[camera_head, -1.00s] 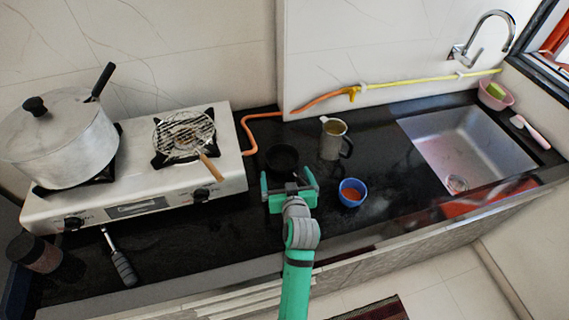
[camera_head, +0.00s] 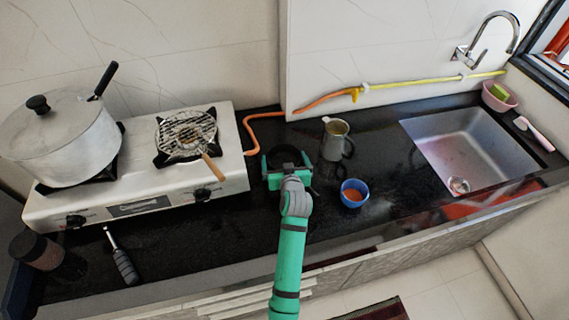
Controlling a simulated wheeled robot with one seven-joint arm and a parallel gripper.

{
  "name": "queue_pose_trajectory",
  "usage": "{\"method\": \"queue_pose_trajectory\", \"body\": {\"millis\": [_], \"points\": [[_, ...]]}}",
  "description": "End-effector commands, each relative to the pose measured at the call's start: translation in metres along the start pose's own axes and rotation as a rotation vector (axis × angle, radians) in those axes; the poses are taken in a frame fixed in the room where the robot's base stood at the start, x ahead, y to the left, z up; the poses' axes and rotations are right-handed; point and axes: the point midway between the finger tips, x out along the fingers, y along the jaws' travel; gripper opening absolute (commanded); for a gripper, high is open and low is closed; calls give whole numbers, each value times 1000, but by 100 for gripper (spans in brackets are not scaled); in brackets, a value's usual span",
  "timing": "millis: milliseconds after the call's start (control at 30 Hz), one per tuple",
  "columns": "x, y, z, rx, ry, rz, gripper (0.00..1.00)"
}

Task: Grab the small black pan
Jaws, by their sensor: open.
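The small black pan (camera_head: 285,154) stands on the black countertop between the stove and the grey jug. Only its far part shows; my gripper hides the near side. My green gripper (camera_head: 286,164) is open, with one finger at the left side of the pan and one at the right. I cannot tell whether the fingers touch it.
The white gas stove (camera_head: 135,190) with a large pot (camera_head: 62,140) and a wire grill (camera_head: 186,132) stands left. A grey jug (camera_head: 335,140) and a blue bowl (camera_head: 353,198) stand close right. An orange hose (camera_head: 250,130) runs behind. The sink (camera_head: 470,150) is farther right.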

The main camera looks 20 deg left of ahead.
Motion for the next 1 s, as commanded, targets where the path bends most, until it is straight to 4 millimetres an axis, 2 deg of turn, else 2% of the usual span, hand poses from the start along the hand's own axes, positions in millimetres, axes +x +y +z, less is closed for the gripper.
{"method": "queue_pose_trajectory", "body": {"millis": [167, 367, 667, 767, 1000], "points": [[0, 0, 0, 0, 1, 0, 100], [0, -2, 0, -1, 1, -2, 52], [-1, -2, -6, -2, 5, -3, 52], [-6, -2, -17, -3, 8, -2, 52], [-22, -1, -57, -2, 8, 0, 52]]}}
